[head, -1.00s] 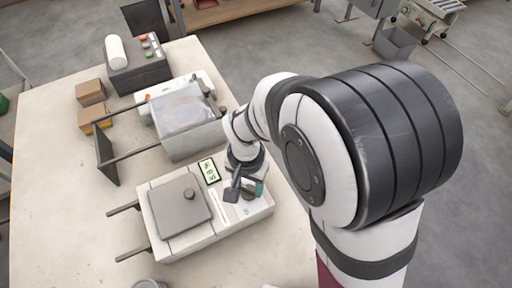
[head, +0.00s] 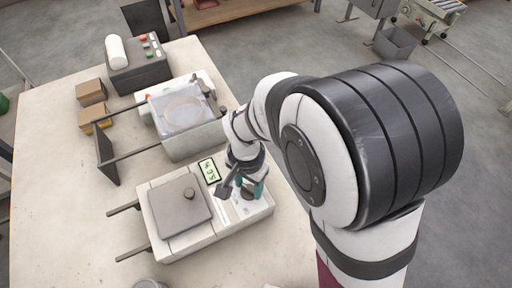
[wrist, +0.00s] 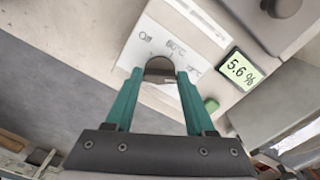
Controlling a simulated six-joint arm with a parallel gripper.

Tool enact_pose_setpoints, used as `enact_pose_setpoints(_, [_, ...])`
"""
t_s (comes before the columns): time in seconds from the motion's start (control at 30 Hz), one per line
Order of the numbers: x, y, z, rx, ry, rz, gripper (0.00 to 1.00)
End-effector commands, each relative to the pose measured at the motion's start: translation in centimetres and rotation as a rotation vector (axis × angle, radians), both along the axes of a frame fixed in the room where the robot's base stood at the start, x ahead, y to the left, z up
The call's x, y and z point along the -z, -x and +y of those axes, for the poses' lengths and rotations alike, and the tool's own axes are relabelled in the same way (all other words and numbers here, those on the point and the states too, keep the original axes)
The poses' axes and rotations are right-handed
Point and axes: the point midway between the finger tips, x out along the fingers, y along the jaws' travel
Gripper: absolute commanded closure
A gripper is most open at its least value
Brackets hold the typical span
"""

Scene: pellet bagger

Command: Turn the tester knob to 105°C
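The tester (head: 160,240) is a pale box with a grey square lid and a small green display (head: 208,171). In the wrist view the display (wrist: 242,69) reads 5.6 %. The dark round tester knob (wrist: 160,68) sits on a white dial panel (wrist: 150,38) with printed marks, among them Off and 80°C. My gripper (wrist: 160,74) has its teal fingertips on either side of the knob, with no clear gap to it. In the head view my gripper (head: 249,188) is down at the tester's right end. The knob's pointer direction cannot be read.
A second machine with a clear cover (head: 183,108) stands behind the tester. A dark control box (head: 140,72) with coloured buttons and two brown boxes (head: 91,92) are farther back. A green button (wrist: 211,104) lies close to the right finger. The table's left side is clear.

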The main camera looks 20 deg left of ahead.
Motion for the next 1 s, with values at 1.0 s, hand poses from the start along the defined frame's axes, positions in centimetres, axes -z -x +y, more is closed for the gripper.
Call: enact_pose_setpoints(1.0, [-14.4, -0.1, 0.1, -0.001, -0.003, -0.004, 0.18])
